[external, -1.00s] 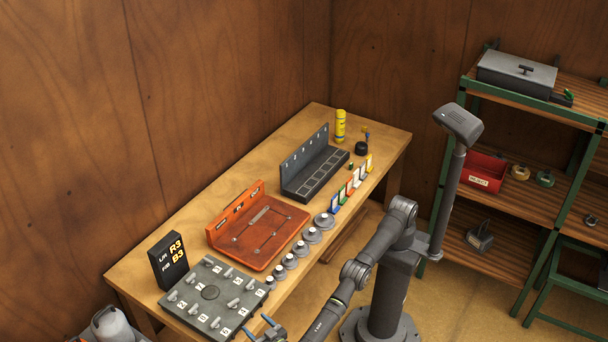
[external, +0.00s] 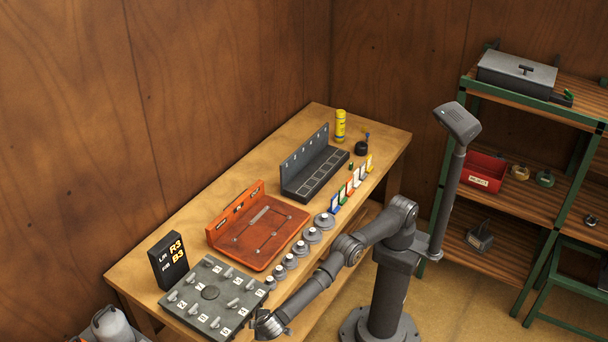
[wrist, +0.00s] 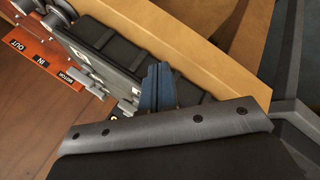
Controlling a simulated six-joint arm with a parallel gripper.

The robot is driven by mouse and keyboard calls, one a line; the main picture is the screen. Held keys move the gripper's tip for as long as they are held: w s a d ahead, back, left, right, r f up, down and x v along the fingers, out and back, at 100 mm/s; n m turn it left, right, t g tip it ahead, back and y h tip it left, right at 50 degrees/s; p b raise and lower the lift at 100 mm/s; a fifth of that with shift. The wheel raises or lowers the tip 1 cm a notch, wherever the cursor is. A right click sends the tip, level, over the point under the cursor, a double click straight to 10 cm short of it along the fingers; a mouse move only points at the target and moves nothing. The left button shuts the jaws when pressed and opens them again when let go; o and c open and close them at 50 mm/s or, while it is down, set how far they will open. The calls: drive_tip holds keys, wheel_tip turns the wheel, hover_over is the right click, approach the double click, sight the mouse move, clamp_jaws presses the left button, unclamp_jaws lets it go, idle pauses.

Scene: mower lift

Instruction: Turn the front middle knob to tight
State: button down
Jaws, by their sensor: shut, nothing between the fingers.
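The grey knob panel (external: 222,303) lies at the near-left end of the bench in the external view. Several light lever-like knobs with white label tiles stand near its edges, and a round disc is in its middle. I cannot tell which knob is the front middle one, nor its setting. My gripper is at the panel's near right corner; its fingertips are hidden there behind my wrist. In the wrist view my gripper (wrist: 157,88) shows its blue fingers shut together and empty, in front of a dark grey block edge. Contact with a knob cannot be made out.
A black display (external: 168,262) reading R3 and B3 stands behind the panel. An orange tray (external: 222,243) and a row of grey round pieces (external: 302,249) lie farther along the bench (external: 210,195). A dark rack (external: 304,178) stands beyond.

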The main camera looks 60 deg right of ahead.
drive_tip(key=n+g, duration=0.2)
wheel_tip(320, 180, up, 12)
drive_tip(key=n+g+y, duration=0.7)
drive_tip(key=n+g, duration=0.1)
drive_tip(key=g, duration=0.2)
hover_over(233, 303)
drive_tip(key=s+d, duration=0.2)
drive_tip(key=d, duration=0.2)
drive_tip(key=w+d+m+y, duration=0.1)
drive_tip(key=w+d+y, duration=0.3)
drive_tip(key=w, duration=0.8)
drive_tip(key=shift+t+h, duration=0.3)
drive_tip(key=shift+h, duration=0.3)
drive_tip(key=x, duration=0.9)
drive_tip(key=shift+s+d+f, duration=0.1)
drive_tip(key=shift+s+d, duration=0.1)
drive_tip(key=shift+d, duration=0.2)
drive_tip(key=shift+s+a, duration=0.2)
drive_tip(key=shift+s, duration=1)
drive_tip(key=shift+s+a, duration=0.2)
drive_tip(key=shift+s, duration=0.35)
